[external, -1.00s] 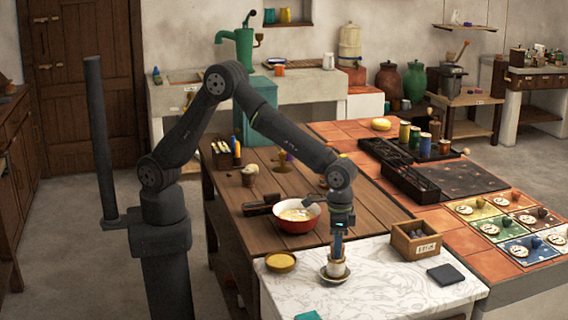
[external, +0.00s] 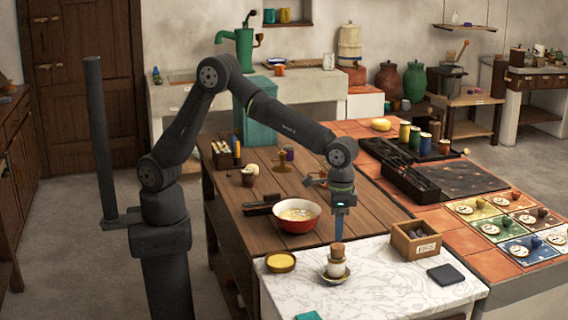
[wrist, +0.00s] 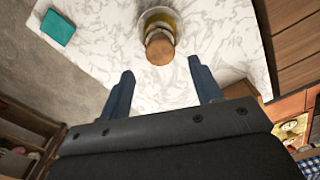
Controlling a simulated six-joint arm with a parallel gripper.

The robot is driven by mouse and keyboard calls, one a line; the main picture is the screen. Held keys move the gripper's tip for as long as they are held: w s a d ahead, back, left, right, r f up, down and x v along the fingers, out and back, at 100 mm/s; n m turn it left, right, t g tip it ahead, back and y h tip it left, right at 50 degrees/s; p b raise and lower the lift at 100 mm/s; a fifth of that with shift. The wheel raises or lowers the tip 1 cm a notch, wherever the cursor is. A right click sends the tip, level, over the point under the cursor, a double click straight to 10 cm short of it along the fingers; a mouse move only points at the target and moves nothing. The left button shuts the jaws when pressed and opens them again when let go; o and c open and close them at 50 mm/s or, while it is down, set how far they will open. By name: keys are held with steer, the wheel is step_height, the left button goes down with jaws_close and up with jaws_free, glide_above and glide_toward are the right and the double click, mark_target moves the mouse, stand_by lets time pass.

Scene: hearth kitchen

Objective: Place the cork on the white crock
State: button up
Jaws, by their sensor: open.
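The cork (external: 337,250) sits on top of the white crock (external: 336,268), which stands in a shallow dish (external: 325,276) on the marble top. In the wrist view the cork (wrist: 159,46) shows as a brown disc covering most of the crock's mouth. My gripper (external: 339,232) is above and behind the cork, apart from it. In the wrist view my gripper (wrist: 160,82) has its two blue fingers spread wide with nothing between them; the cork is beyond the fingertips.
A red bowl (external: 296,226) and a small yellow-filled bowl (external: 280,262) stand to the left. A wooden box (external: 416,242) and a dark square (external: 446,275) are to the right. A teal square (wrist: 58,29) lies near the marble's edge. The marble's front is mostly clear.

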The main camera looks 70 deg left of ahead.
mark_target(338, 245)
step_height(338, 245, up, 6)
stand_by(0.5)
step_height(338, 245, down, 12)
steer(key=shift+r, duration=1.7)
